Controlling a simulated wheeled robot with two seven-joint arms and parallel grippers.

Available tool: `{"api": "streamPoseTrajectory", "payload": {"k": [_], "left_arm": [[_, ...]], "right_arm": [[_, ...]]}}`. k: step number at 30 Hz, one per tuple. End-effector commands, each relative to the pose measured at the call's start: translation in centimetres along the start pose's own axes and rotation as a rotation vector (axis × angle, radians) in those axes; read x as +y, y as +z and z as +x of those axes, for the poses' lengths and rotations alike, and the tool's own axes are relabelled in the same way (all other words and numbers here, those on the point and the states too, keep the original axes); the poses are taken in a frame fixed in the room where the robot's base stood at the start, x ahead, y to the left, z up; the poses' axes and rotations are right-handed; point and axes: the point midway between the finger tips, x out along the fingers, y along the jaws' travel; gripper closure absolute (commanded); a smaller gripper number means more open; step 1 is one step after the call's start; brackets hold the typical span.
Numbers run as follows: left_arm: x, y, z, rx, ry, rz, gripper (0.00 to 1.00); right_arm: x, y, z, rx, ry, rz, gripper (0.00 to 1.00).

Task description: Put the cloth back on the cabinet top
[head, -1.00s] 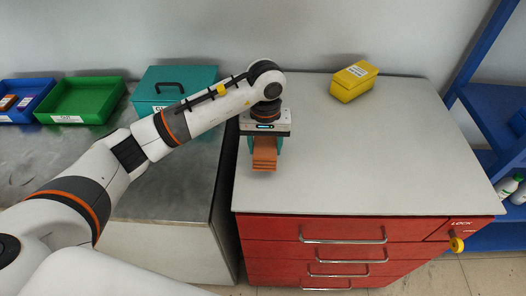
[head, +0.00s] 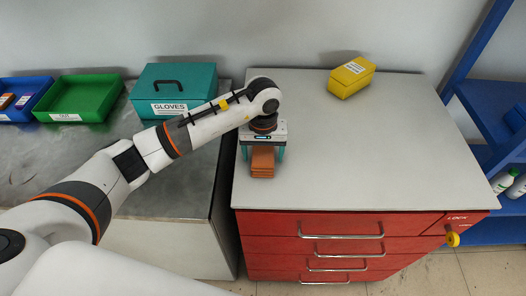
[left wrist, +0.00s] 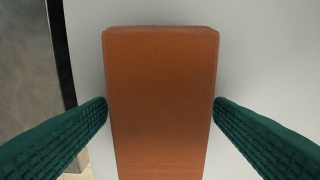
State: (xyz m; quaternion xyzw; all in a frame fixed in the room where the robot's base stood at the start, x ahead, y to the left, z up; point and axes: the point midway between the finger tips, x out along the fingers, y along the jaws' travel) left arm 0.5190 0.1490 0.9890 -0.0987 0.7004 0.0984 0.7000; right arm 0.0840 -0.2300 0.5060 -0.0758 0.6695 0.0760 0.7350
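In the left wrist view the cloth (left wrist: 162,100) fills the middle between the open green fingers (left wrist: 160,102). The back of the cloth is partly hidden under the gripper in the head view. My right gripper is not in view.
A yellow box (head: 352,77) stands at the back of the cabinet top. Red drawers (head: 340,228) are below. On the metal bench to the left are a teal gloves box (head: 175,90), a green bin (head: 78,115) and a blue bin (head: 20,113). The cabinet's middle and right are clear.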

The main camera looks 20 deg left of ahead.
Motion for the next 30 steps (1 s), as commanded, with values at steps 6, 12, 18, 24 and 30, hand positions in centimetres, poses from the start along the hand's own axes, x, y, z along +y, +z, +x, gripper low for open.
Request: {"api": "streamPoseTrajectory", "payload": {"k": [6, 12, 18, 24, 30], "left_arm": [[0.0, 0.0, -0.3, 0.0, 0.0, 0.0, 0.24], [0.0, 0.2, -2.6, -0.008, -0.001, 0.001, 0.24], [0.0, 0.2, -7.1, -0.008, -0.002, 0.0, 0.24], [0.0, 0.1, -10.6, -0.005, -0.001, 0.0, 0.24], [0.0, 0.0, -12.2, -0.001, 0.0, 0.0, 0.24]], "right_arm": [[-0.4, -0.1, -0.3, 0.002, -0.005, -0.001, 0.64], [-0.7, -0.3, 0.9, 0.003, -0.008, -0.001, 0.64], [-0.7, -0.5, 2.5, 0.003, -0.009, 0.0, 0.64], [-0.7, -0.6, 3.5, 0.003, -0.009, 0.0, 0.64], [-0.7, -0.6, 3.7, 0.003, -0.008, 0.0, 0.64]]}}
